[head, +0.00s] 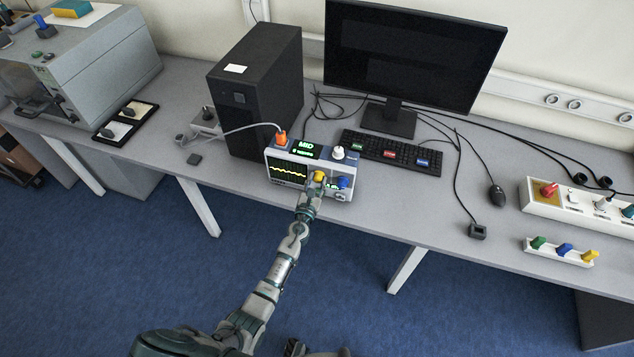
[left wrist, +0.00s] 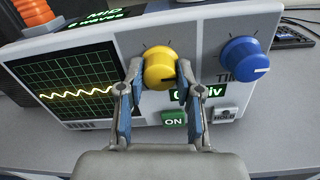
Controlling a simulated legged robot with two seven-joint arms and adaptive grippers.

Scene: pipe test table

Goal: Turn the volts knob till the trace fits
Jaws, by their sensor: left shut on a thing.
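The oscilloscope (head: 286,172) stands at the table's front edge, its screen (left wrist: 75,85) showing a low yellow wavy trace around mid-height. The yellow knob (left wrist: 160,66) is on its front panel, right of the screen; the label beside it is partly hidden, so I cannot read whether it says volts. It also shows in the head view (head: 319,176). My left gripper (left wrist: 158,82) is shut on the yellow knob, one finger on each side. A blue knob (left wrist: 244,60) sits to the right, apart from the fingers. The top display reads MID (head: 306,147). My right gripper is not clearly visible.
A green ON button (left wrist: 174,118) and a HOLD button (left wrist: 225,115) lie just below the knobs. A black computer tower (head: 250,95) and keyboard (head: 392,152) are behind.

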